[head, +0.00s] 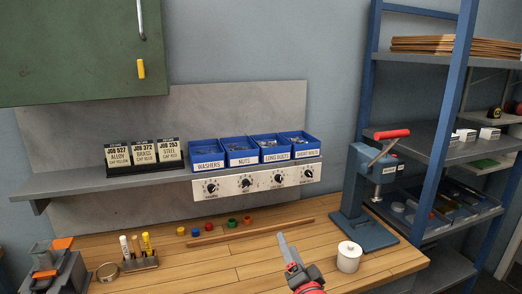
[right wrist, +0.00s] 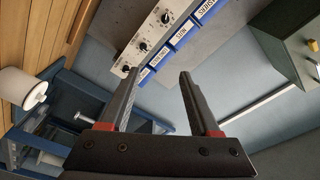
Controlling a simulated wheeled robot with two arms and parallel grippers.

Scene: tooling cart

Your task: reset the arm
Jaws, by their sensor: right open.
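My right gripper (head: 285,243) is above the front middle of the wooden bench in the head view, pointing up and away toward the wall. Its jaws are open in the right wrist view (right wrist: 159,76), with two dark fingers well apart and nothing between them. Only a short part of my right arm shows at the bottom edge of the head view. My left gripper and left arm are not in view.
A white cylinder (head: 349,257) stands right of my right gripper, and a blue press with a red handle (head: 378,230) behind it. A wooden strip (head: 250,233) and small coloured caps lie behind. Blue bins (head: 207,161) sit on the shelf. A grey-orange fixture (head: 62,272) stands left.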

